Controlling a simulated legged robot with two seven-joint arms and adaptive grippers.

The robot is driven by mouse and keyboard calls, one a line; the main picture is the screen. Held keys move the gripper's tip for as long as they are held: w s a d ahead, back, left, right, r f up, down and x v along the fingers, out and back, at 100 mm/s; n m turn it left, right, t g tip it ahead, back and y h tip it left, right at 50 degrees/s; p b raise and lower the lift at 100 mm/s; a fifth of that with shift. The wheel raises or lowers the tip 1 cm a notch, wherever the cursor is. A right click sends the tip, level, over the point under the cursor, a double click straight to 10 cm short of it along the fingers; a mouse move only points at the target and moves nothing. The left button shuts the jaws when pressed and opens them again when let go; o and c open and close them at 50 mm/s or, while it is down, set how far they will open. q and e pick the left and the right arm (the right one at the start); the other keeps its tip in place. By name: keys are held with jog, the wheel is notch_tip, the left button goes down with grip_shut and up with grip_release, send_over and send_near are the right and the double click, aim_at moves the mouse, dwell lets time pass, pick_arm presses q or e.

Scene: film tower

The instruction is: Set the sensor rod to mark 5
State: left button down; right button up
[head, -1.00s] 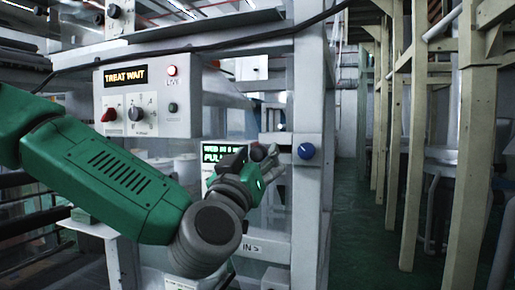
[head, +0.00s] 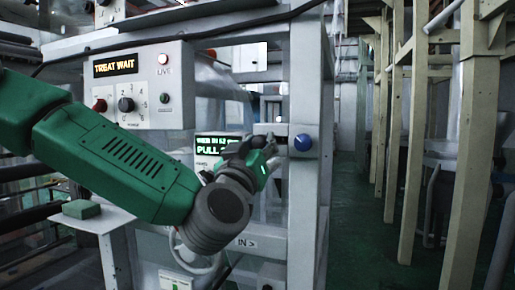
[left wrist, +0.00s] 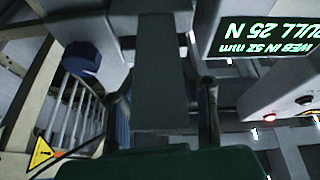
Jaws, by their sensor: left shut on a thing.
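My left gripper (head: 264,153) reaches in front of the machine frame, just left of a round blue knob (head: 303,142) on the white post. It is shut on what seems to be the sensor rod; the grip is hard to make out. In the left wrist view a wide grey bar (left wrist: 165,75) runs down between the dark fingers, and the blue knob (left wrist: 81,58) shows to the left, apart from them. I cannot read any marks on the rod. My right gripper is not in view.
A lit display (head: 219,151) behind the gripper reads WEB IN 52 mm, PULL 25 N in the wrist view. A control box (head: 143,82) shows TREAT WAIT, with a selector knob (head: 126,104). A green block (head: 81,209) lies on a ledge. The aisle at right is clear.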

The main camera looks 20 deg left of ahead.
pick_arm(q)
jog(key=shift+w+f, duration=0.1)
jog(key=shift+f, duration=0.05)
jog(key=shift+s, duration=0.25)
jog(key=c, duration=1.2)
grip_release()
jog(key=shift+s, duration=0.25)
jog(key=shift+s+a+r, duration=0.1)
jog(key=shift+r, duration=0.1)
jog(key=shift+w+f, duration=0.15)
jog(key=shift+w, duration=0.05)
jog(key=shift+s+f, duration=0.15)
jog(key=shift+s, duration=0.1)
jog(key=v, duration=1.1)
jog(key=shift+s+a, duration=0.1)
jog(key=shift+s, duration=0.15)
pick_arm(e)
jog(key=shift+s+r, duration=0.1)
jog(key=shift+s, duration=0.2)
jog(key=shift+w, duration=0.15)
